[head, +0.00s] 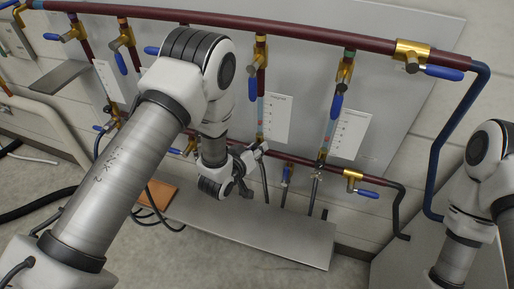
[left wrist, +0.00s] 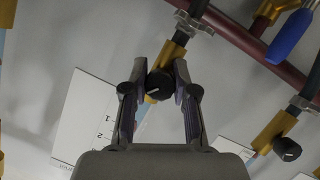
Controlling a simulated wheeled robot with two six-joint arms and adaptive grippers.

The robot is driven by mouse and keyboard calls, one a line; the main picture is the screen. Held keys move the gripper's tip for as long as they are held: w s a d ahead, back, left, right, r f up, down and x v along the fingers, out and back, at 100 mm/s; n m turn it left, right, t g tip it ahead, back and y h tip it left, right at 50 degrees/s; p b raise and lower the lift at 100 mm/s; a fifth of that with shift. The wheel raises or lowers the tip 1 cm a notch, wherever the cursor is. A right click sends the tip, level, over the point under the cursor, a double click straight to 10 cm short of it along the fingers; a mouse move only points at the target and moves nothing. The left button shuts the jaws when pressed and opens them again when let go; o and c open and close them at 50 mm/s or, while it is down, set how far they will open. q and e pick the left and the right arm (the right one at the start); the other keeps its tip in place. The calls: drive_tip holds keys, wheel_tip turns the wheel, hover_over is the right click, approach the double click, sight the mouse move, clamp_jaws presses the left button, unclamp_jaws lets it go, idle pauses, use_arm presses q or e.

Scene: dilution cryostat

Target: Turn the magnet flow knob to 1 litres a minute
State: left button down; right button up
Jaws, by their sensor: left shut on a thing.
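A black knob (head: 263,147) on a brass fitting is held between the fingers of my left gripper. In the left wrist view my left gripper (left wrist: 158,88) is shut on this black knob (left wrist: 159,85), with one finger on each side of it. The brass fitting (left wrist: 171,53) rises behind the knob. A white scale card (left wrist: 85,125) beside it shows the figures 1 and 2; its heading is too small to read, so I cannot tell which flow it names. The flow level is not readable. My right gripper is out of view; only my right arm shows.
A second black knob (left wrist: 287,149) on a brass fitting stands to the right. Blue-handled valves (head: 336,104) hang along the dark red upper pipe (head: 300,38). A lower pipe (head: 330,170) runs above a grey ledge (head: 290,233). Another scale card (head: 347,135) is on the panel.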

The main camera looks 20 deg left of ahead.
use_arm(q)
drive_tip(key=m+y, duration=0.2)
drive_tip(key=m, duration=0.1)
drive_tip(key=shift+b, duration=0.35)
drive_tip(key=m+y+b, duration=0.2)
drive_tip(key=m+y, duration=0.1)
drive_tip(key=m, duration=0.1)
drive_tip(key=shift+a, duration=0.1)
idle(0.5)
drive_tip(key=c, duration=0.9)
unclamp_jaws()
